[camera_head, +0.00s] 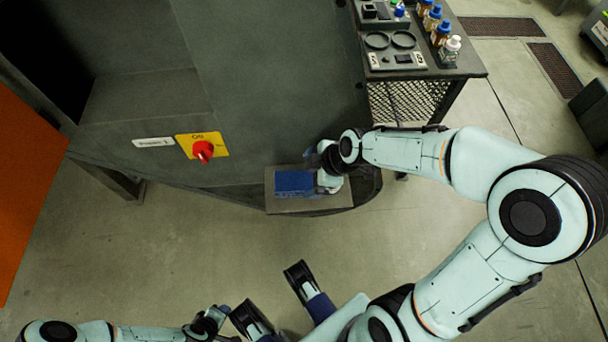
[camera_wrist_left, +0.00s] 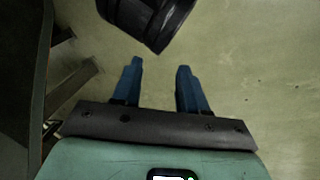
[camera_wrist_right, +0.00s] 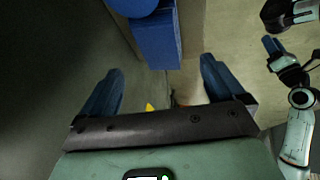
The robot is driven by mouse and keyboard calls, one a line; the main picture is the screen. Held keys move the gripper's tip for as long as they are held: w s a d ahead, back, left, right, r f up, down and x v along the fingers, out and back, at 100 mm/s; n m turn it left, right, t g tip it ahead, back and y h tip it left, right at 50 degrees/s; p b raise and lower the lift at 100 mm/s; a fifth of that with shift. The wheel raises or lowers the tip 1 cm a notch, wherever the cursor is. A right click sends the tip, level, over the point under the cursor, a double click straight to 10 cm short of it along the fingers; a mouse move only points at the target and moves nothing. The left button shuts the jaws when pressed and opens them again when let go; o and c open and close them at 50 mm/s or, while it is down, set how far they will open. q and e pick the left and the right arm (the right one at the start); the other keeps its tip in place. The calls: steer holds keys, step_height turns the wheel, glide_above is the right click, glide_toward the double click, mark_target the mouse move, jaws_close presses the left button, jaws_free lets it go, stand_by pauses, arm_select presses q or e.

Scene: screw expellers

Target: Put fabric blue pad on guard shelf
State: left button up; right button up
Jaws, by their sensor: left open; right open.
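The blue pad (camera_head: 294,183) lies flat on the small grey-brown guard shelf (camera_head: 335,200) at the front of the dark machine. My right gripper (camera_head: 315,162) is open beside the pad's upper right in the head view, which partly hides that end. In the right wrist view, the pad (camera_wrist_right: 160,42) is beyond the open, empty fingers (camera_wrist_right: 160,82), on the shelf surface (camera_wrist_right: 191,30). My left gripper (camera_head: 215,318) is low in the head view, far from the pad. Its fingers (camera_wrist_left: 160,68) are open and empty in the left wrist view.
The dark machine (camera_head: 280,80) carries a red knob (camera_head: 203,151) on a yellow plate. A cart (camera_head: 460,55) with several bottles and a tray stands at upper right. An orange panel (camera_head: 25,180) is at the left. Floor below the shelf is clear.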

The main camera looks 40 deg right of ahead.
arm_select(q)
steer(key=shift+s+d+r+g+p, duration=0.2)
steer(key=shift+s+d+r, duration=0.1)
steer(key=shift+s, duration=0.15)
steer(key=shift+s+d+r+g+p, duration=0.1)
steer(key=shift+s+d+r+p, duration=0.15)
steer(key=shift+s, duration=0.2)
arm_select(e)
steer(key=v, duration=0.3)
steer(key=shift+s+d+r, duration=0.1)
steer(key=shift+s+r, duration=0.05)
steer(key=shift+r, duration=0.2)
arm_select(q)
steer(key=shift+s+a, duration=0.1)
steer(key=shift+a, duration=0.05)
arm_select(e)
steer(key=shift+s, duration=0.1)
